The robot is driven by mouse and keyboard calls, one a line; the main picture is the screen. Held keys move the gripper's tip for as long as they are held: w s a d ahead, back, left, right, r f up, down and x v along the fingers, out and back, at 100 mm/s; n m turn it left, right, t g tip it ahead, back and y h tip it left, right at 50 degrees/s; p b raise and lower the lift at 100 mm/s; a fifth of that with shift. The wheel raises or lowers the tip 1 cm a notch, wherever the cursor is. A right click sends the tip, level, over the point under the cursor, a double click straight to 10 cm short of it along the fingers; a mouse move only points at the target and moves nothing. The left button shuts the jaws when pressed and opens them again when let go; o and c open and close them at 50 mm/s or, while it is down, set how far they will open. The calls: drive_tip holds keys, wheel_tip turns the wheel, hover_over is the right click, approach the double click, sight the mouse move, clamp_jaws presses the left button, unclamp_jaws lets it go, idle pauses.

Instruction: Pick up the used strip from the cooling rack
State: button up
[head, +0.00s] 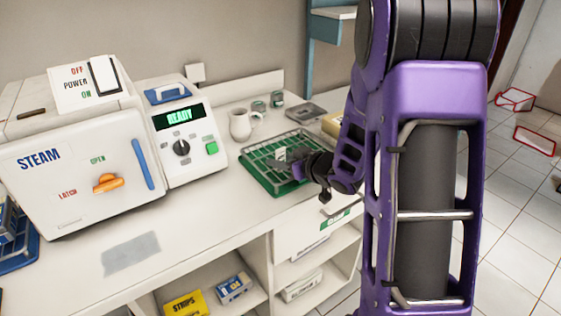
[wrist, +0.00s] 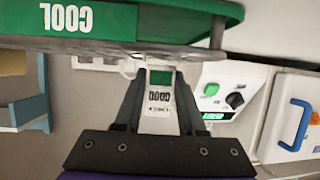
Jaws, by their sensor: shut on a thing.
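The cooling rack (head: 250,160) is a green tray with a wire grid on the counter. Its green edge (wrist: 185,22), with an upside-down COOL label, crosses the top of the wrist view. My gripper (head: 285,162) is over the rack's right part. In the wrist view, the dark fingers of my gripper (wrist: 160,85) are shut on the used strip (wrist: 159,122), a narrow white piece with a green end and dark marks. The strip also shows small and pale at the fingertips in the head view (head: 281,154). I cannot tell whether it still touches the rack.
A white steam sterilizer (head: 75,165) and a control box reading READY (head: 185,140) stand left of the rack. A white mug (head: 240,125), small cups (head: 268,102) and a grey tray (head: 306,113) are behind it. Shelves below hold boxes (head: 185,304).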

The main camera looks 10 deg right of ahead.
clamp_jaws()
